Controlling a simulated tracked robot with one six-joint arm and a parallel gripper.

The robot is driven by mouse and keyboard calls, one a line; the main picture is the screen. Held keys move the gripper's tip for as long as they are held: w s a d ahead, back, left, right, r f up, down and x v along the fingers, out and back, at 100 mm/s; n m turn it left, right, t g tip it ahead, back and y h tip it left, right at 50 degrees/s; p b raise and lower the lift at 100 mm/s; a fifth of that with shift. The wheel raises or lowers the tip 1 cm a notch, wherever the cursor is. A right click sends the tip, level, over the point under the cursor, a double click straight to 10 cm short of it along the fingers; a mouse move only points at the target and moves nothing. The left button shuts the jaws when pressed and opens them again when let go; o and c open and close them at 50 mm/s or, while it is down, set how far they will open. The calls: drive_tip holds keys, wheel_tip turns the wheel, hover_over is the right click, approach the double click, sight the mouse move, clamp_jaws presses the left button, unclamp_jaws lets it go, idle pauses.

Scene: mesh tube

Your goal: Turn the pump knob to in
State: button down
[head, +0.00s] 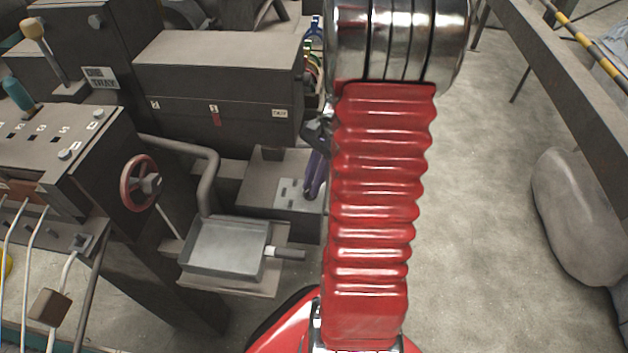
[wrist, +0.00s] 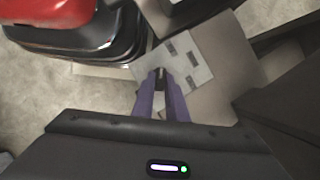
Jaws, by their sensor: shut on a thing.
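A pale plate with several small dark marks (head: 287,190) lies on top of a low grey box (head: 262,172) left of my red arm in the head view. It also shows in the wrist view (wrist: 203,73). My gripper (head: 312,190) points down at the plate's right part with its purple fingers. In the wrist view, the fingertips (wrist: 160,78) are close together on a small dark piece at the plate, which appears to be the pump knob (wrist: 159,72). The fingers mostly hide it, so its setting cannot be told. The marks are too small to read.
A grey pan-like tray (head: 226,248) with a handle stands in front of the box. A red handwheel (head: 139,183) and a bent pipe (head: 208,165) are to the left. A long dark cabinet (head: 215,85) stands behind. Open floor (head: 470,220) lies right of my arm.

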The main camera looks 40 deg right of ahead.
drive_tip(key=shift+w+d+r, duration=0.1)
drive_tip(key=shift+w+d, duration=0.05)
drive_tip(key=shift+w, duration=0.05)
drive_tip(key=c, duration=2)
unclamp_jaws()
drive_tip(key=shift+o, duration=1.2)
drive_tip(key=shift+s, duration=0.1)
drive_tip(key=v, duration=1.3)
drive_tip(key=shift+r, duration=0.25)
drive_tip(key=shift+s, duration=0.1)
